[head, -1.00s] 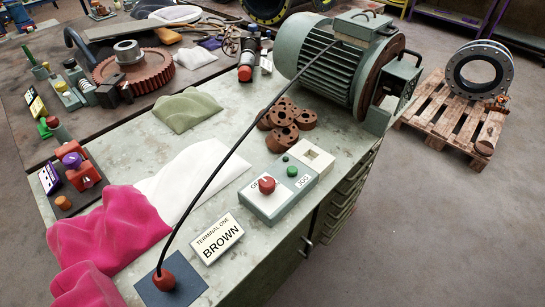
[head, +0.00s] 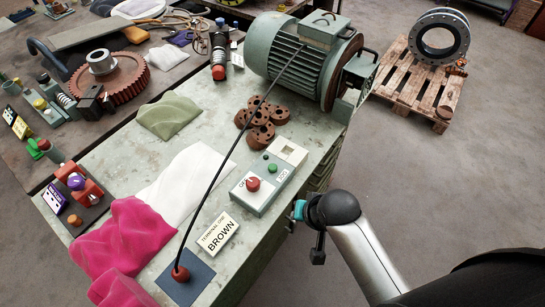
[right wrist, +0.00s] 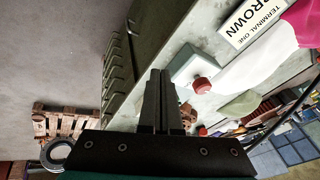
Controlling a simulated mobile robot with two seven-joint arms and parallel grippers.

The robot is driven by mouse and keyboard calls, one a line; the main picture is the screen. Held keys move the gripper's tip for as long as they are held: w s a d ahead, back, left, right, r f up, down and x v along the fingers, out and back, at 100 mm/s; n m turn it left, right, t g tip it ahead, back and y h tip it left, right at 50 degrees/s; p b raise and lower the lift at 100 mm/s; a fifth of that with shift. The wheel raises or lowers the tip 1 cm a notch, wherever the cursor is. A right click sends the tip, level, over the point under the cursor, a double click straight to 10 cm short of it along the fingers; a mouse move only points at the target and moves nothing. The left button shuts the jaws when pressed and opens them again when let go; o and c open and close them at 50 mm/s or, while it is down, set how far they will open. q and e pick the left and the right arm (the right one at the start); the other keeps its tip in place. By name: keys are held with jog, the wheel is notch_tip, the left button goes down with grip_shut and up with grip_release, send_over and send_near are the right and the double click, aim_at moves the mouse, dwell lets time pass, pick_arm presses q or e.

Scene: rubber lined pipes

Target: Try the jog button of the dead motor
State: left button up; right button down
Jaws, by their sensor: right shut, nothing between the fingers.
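The green motor (head: 300,62) lies on the far right of the workbench, with a black cable running from its top to a red-brown plug on a dark square pad (head: 186,284). The grey control box (head: 262,194) sits near the bench's right edge. It has a red button (head: 253,183), a green button (head: 272,168) and a pale square recess. My right gripper (head: 298,210) is beside the bench edge, right of the box and apart from it. In the right wrist view its fingers (right wrist: 161,78) are together and empty, with the red button (right wrist: 202,85) beyond them. My left gripper is not in view.
A "Terminal one brown" sign (head: 218,233) lies before the box. Pink cloth (head: 122,238), white cloth (head: 185,185), green cloth (head: 168,116) and brown castings (head: 262,122) cover parts of the bench. A pallet (head: 420,88) stands on the floor at right.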

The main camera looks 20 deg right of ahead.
jog(key=w+r+m+t+y, duration=0.1)
jog(key=w+r+m+t, duration=0.1)
jog(key=w+m, duration=0.7)
jog(key=w+r+m+t+y+p, duration=0.1)
jog(key=w+r+m+t, duration=0.1)
jog(key=w+m, duration=0.7)
jog(key=shift+w+d+r+p, duration=0.15)
jog(key=shift+w+r+p, duration=0.15)
jog(key=shift+w, duration=0.5)
jog(key=shift+f, duration=0.15)
jog(key=b, duration=0.8)
send_over(276, 169)
notch_tip(276, 169, down, 7)
jog(key=shift+f, duration=0.8)
